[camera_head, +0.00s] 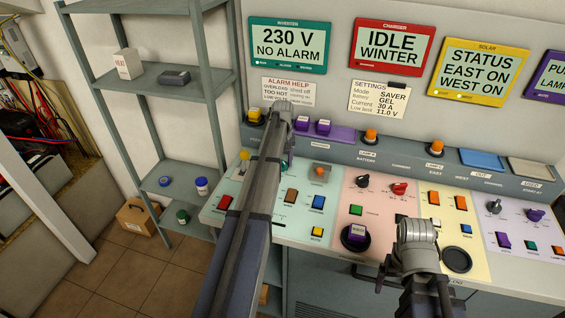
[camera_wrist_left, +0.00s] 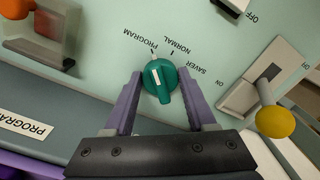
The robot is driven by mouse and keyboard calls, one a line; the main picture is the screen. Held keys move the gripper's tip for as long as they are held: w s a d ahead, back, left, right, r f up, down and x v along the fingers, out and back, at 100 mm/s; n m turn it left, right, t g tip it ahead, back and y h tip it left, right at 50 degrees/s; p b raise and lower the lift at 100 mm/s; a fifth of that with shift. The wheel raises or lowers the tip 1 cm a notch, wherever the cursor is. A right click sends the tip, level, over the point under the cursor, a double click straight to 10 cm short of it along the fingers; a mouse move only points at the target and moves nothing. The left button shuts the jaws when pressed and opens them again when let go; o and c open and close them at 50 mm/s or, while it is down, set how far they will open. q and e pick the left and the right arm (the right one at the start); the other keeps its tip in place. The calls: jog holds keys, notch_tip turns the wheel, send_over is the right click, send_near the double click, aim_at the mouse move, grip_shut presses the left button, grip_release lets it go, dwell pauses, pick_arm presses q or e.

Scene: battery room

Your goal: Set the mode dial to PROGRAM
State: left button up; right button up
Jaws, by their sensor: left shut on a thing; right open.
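The mode dial (camera_wrist_left: 163,84) is a teal knob on a pale green panel in the left wrist view, with the labels PROGRAM (camera_wrist_left: 140,39), NORMAL (camera_wrist_left: 175,46) and SAVER (camera_wrist_left: 196,67) around it. Its white mark points up and slightly left, towards PROGRAM. My left gripper (camera_wrist_left: 160,90) is shut on the dial, with a purple finger on each side. My right gripper (camera_head: 385,274) is open and empty, low over the console's front.
A yellow-knobbed lever (camera_wrist_left: 276,121) stands right of the dial in the left wrist view. The inverter display (camera_head: 289,45) reads 230 V, NO ALARM. A grey shelf (camera_head: 150,85) stands left.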

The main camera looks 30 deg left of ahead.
aim_at(283, 161)
dwell(0.5)
pick_arm(q)
jog(key=o, duration=1.4)
notch_tip(283, 161, up, 8)
jog(key=p, duration=0.8)
jog(key=shift+f, duration=0.1)
notch_tip(283, 161, down, 8)
jog(key=b, duration=0.8)
